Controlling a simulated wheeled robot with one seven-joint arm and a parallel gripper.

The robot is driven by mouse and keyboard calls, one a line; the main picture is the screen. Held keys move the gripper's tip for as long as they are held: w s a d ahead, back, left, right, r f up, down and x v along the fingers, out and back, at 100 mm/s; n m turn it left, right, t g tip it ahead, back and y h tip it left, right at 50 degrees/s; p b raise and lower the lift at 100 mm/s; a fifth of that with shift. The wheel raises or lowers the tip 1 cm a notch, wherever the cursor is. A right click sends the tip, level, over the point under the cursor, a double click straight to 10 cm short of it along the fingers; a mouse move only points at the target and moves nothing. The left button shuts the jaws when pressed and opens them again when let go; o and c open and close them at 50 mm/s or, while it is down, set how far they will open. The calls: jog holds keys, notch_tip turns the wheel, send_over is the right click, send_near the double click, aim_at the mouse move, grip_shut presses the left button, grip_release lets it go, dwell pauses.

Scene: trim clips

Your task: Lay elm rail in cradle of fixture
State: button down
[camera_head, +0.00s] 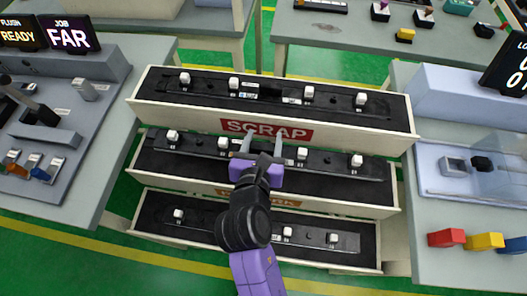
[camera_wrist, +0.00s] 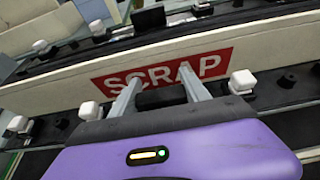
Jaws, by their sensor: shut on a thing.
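Three long dark rails with white clips lie in stacked trays in the head view: a top rail (camera_head: 330,99), a middle rail (camera_head: 330,162) and a bottom rail (camera_head: 200,223). No name tag tells me which is the elm rail. My gripper (camera_head: 262,143) reaches down to the middle rail, between its inner white clips. In the wrist view my gripper (camera_wrist: 161,88) has its grey fingers either side of a dark part of that rail (camera_wrist: 160,98), shut on it. The rail appears to lie in its tray. I cannot make out the fixture's cradle for certain.
The top tray's front wall carries a red SCRAP sign (camera_head: 266,130), close behind my gripper. A control bench with a FAR display (camera_head: 70,38) stands left. A right bench (camera_head: 465,245) holds red, yellow and blue blocks and a clear-covered device. Green floor shows between benches.

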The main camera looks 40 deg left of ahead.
jog(key=shift+f+b, duration=0.45)
jog(key=shift+f, duration=3)
jog(key=shift+f, duration=0.2)
jog(key=c, duration=0.5)
grip_release()
jog(key=shift+r, duration=0.2)
jog(key=v, duration=1.2)
